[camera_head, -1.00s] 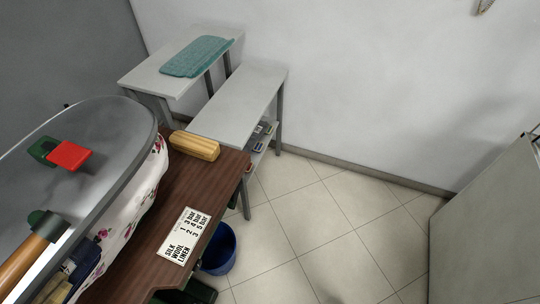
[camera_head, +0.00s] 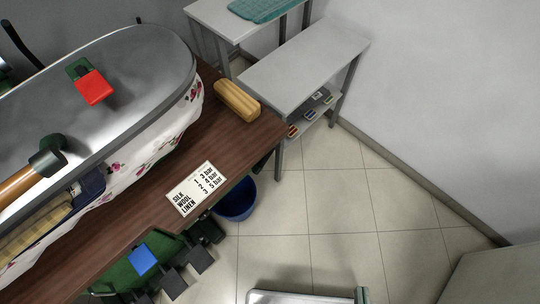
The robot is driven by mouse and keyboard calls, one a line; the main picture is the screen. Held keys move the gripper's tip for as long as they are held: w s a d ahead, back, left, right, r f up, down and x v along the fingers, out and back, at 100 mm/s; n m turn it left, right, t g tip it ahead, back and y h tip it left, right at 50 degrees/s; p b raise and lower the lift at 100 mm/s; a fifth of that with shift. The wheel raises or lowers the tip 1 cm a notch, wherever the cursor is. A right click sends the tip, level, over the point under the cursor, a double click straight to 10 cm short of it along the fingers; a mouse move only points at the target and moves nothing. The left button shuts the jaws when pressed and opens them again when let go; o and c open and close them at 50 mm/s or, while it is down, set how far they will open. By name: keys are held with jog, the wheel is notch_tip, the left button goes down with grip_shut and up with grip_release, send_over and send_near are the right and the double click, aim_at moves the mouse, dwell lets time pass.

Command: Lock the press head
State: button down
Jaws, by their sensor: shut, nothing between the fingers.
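The press head (camera_head: 125,100), a long grey metal shell with a rounded end, lies over a floral cloth (camera_head: 165,140) at the left. A red lever (camera_head: 93,87) on a green mount (camera_head: 78,68) sits on top of the head. A wooden handle (camera_head: 18,186) with a dark green bracket (camera_head: 46,157) is at the head's front edge. I cannot tell whether the head is locked. My gripper is not in view.
A brown wooden table (camera_head: 225,140) carries a wooden block (camera_head: 237,100) and a printed card (camera_head: 197,188). Below are a blue pedal (camera_head: 142,260), black pedals (camera_head: 173,284) and a blue bucket (camera_head: 237,203). Grey shelves (camera_head: 305,65) stand behind. Tiled floor (camera_head: 340,215) is open at right.

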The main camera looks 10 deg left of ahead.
jog(key=w+a+f+n+y, duration=0.1)
jog(key=w+a+f+n, duration=0.15)
jog(key=w, duration=0.25)
jog(key=w+a+f+n+g+y, duration=0.1)
jog(key=w+a+f+n, duration=0.1)
jog(key=w+f, duration=0.25)
jog(key=w+a+f+n+y, duration=0.1)
jog(key=w+a+f+n, duration=0.15)
jog(key=w, duration=0.35)
jog(key=w+a+n+g+y, duration=0.2)
jog(key=w+a+n, duration=0.5)
jog(key=w+a, duration=0.6)
jog(key=shift+f+y, duration=0.2)
jog(key=shift+y, duration=0.4)
jog(key=shift+w+a, duration=0.1)
jog(key=shift+w, duration=0.05)
send_over(268, 158)
jog(key=s, duration=0.4)
notch_tip(268, 158, down, 4)
jog(key=shift+w+f, duration=1)
jog(key=shift+f, duration=0.2)
jog(key=shift+w+d+f, duration=0.2)
jog(key=shift+w+f, duration=0.1)
jog(key=shift+f, duration=0.15)
